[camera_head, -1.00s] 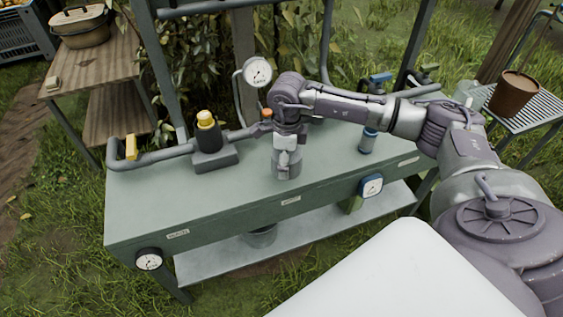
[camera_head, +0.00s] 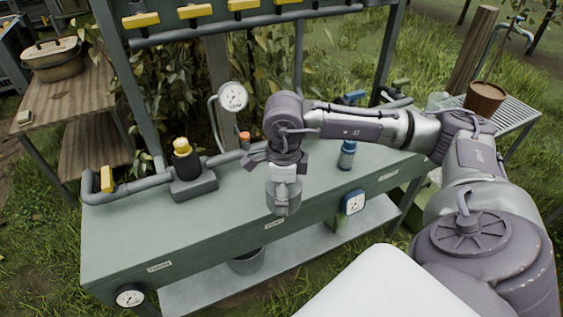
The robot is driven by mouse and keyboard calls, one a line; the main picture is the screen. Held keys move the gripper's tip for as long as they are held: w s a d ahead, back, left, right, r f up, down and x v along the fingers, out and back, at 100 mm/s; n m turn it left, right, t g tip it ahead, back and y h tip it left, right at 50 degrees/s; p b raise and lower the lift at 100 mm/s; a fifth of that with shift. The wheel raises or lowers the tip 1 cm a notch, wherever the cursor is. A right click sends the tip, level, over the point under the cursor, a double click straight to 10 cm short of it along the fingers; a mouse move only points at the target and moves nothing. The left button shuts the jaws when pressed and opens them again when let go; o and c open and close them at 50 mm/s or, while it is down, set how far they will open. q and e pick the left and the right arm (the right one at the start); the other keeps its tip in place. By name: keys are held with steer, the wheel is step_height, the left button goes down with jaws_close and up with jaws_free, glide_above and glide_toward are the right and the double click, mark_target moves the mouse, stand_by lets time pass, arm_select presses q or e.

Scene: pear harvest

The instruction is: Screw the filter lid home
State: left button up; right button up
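My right gripper (camera_head: 284,197) points down over the front part of the green bench (camera_head: 140,229). A grey cylindrical shape shows at its lower end. I cannot tell whether this is only the gripper or a lid held in it, and the fingers do not show clearly. A yellow-topped dark fitting (camera_head: 186,168) stands upright on the bench to the left, apart from the gripper. A small blue canister (camera_head: 347,155) stands to the right. I cannot make out which part is the filter or its lid. My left gripper is not in view.
A pressure gauge (camera_head: 233,97) stands behind the gripper. Pipes with a yellow handle (camera_head: 107,179) run along the bench's left. A rail with yellow handles (camera_head: 194,11) crosses above. A blue-framed gauge (camera_head: 354,202) is on the front. The bench top left of the gripper is mostly clear.

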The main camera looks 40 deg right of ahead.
steer(key=s+a+r+n, duration=0.1)
steer(key=a+n, duration=0.4)
steer(key=n, duration=0.8)
steer(key=s+a+r+n, duration=0.1)
steer(key=a+n, duration=0.5)
steer(key=n, duration=0.7)
steer(key=shift+s+a+n, duration=0.15)
steer(key=shift+s+n, duration=0.25)
steer(key=shift+s, duration=0.25)
steer(key=shift+r, duration=0.1)
